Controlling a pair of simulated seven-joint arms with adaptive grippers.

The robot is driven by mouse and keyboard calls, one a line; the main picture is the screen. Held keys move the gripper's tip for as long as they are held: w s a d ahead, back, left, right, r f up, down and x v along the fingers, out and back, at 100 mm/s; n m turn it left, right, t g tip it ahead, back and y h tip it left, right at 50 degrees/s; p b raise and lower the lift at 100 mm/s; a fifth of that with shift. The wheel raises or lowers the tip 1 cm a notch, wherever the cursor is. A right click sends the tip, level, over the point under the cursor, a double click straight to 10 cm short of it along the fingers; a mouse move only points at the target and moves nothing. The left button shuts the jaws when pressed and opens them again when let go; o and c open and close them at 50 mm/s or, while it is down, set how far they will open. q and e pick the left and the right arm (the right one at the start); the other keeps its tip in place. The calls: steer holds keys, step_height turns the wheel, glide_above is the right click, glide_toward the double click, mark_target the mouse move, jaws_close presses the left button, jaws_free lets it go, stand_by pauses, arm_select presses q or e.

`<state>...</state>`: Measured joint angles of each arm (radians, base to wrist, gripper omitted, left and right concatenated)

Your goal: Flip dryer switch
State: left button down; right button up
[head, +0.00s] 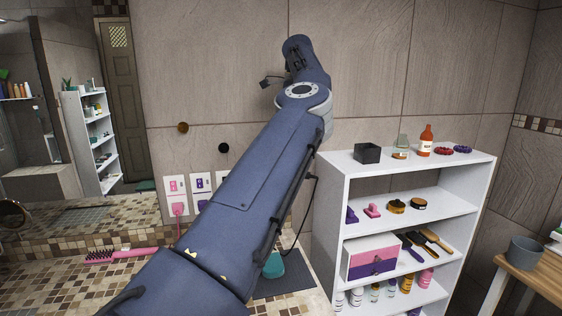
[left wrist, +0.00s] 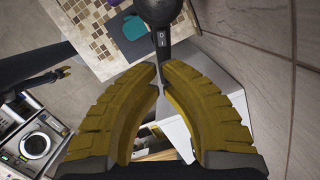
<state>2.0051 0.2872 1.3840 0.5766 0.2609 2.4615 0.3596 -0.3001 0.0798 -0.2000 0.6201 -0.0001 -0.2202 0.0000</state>
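The dark hair dryer (left wrist: 156,12) shows at the top of the left wrist view, with its rounded body at the edge and its handle pointing toward me. Its switch (left wrist: 160,40) with white marks is on the handle and faces my camera. My left gripper (left wrist: 158,70) has its yellow fingertips closed in on the lower end of the handle. In the head view my left arm hides the gripper and dryer. My right gripper (left wrist: 63,72) is small and distant at the left of the wrist view, away from the dryer; its opening is too small to judge.
A white shelf (head: 400,176) with bottles, brushes and boxes stands right of my arm. The tiled counter (head: 60,280) holds a pink brush (head: 118,255) and a teal item (head: 273,265) on a dark mat. Wall sockets (head: 176,188) are behind. A wooden table (head: 540,275) is far right.

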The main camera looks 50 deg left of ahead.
arm_select(q)
steer(key=f, duration=0.3)
steer(key=a+f, duration=0.1)
steer(key=f, duration=0.3)
steer(key=s+f, duration=0.1)
steer(key=f, duration=0.3)
steer(key=shift+s+a+f, duration=0.1)
steer(key=shift+a, duration=0.05)
steer(key=shift+s+a+f+t+h, duration=0.2)
steer(key=shift+f+t+h, duration=0.1)
steer(key=shift+t+h, duration=0.35)
steer(key=shift+w, duration=0.1)
steer(key=shift+d, duration=0.1)
steer(key=shift+a+r, duration=0.1)
steer(key=shift+a, duration=0.1)
steer(key=shift+s+a+r, duration=0.3)
steer(key=shift+s+a, duration=0.05)
steer(key=shift+s, duration=0.1)
